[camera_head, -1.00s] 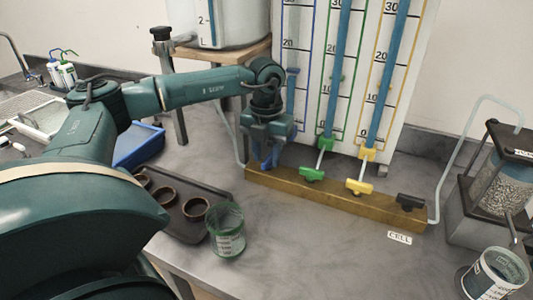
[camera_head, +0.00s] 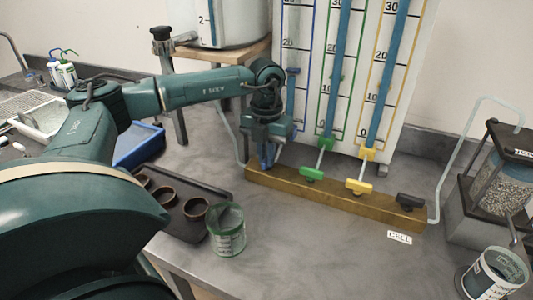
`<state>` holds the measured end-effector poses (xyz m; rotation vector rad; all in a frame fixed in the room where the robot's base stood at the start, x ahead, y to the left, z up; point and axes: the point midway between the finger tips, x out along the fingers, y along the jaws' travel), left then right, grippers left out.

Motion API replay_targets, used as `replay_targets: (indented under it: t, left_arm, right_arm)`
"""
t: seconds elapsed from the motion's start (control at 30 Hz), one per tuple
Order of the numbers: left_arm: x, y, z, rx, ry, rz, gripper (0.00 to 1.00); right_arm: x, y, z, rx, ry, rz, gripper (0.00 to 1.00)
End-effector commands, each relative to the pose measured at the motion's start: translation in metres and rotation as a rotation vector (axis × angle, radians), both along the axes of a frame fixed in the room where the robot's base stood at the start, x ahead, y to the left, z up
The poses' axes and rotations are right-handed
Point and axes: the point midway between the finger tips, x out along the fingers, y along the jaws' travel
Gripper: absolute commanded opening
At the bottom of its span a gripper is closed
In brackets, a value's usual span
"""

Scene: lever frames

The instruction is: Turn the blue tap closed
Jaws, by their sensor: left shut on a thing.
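The blue tap (camera_head: 264,163) sits at the left end of the brass-coloured manifold block (camera_head: 325,197), below the blue-framed scale. My left gripper (camera_head: 266,154) reaches down from above and is shut on the blue tap. The gripper and its fingers hide most of the tap, so I cannot tell its exact angle. The blue tube (camera_head: 291,88) above shows a short blue column. My right gripper is not in view.
A green tap (camera_head: 312,174), a yellow tap (camera_head: 359,187) and a black tap (camera_head: 410,200) stand along the block. A tray (camera_head: 185,235) with brown rings and a green-rimmed cup (camera_head: 227,232) lie front left. A jar (camera_head: 494,276) stands front right.

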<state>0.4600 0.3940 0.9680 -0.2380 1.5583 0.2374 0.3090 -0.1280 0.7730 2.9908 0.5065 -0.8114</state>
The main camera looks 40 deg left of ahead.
Motion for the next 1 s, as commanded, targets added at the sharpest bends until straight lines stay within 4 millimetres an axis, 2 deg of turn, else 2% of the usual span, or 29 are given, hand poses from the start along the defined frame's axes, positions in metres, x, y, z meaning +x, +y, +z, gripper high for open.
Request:
replay_targets:
  t: [0.37,1.0]
  left_arm:
    - [-0.0001,0.0017,0.0003,0.001,0.000,-0.155,0.00]
    - [0.0011,0.0076,0.0010,0.001,-0.002,-0.748,0.00]
  right_arm:
    - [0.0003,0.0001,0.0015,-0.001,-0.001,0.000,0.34]
    - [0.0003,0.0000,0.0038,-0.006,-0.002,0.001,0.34]
